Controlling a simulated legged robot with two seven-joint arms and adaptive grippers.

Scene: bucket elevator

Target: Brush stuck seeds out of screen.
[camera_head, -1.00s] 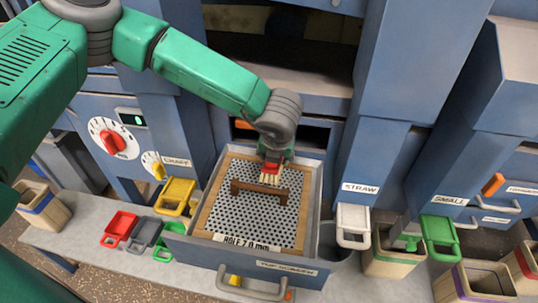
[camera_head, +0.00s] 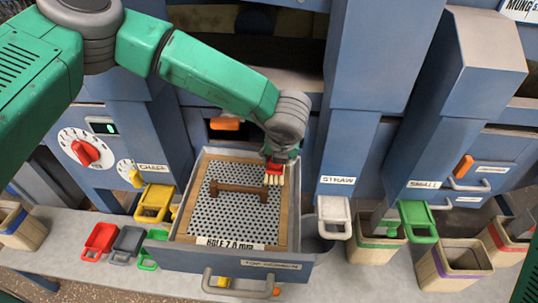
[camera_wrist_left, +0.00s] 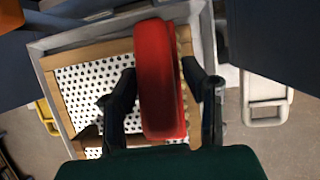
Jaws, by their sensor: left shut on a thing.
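The top screen (camera_head: 232,222) is a perforated light plate in a wooden frame, inside the pulled-out blue drawer (camera_head: 225,262) labelled as the top screen. A brown bar handle (camera_head: 238,188) crosses it. My left gripper (camera_head: 276,160) is shut on a red brush (camera_head: 273,168) with pale bristles (camera_head: 274,180), held at the right rear edge of the screen beside the handle's right end. In the wrist view the red brush (camera_wrist_left: 158,80) sits between the fingers of my left gripper (camera_wrist_left: 162,100). I cannot tell whether the bristles touch. No stuck seeds can be made out. My right gripper is out of view.
Yellow (camera_head: 154,204), red (camera_head: 100,239), grey (camera_head: 127,243) and white (camera_head: 334,217) scoops lie around the drawer. A green scoop (camera_head: 417,220) and wooden bins (camera_head: 455,267) stand right. Blue machine columns (camera_head: 349,140) rise close behind.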

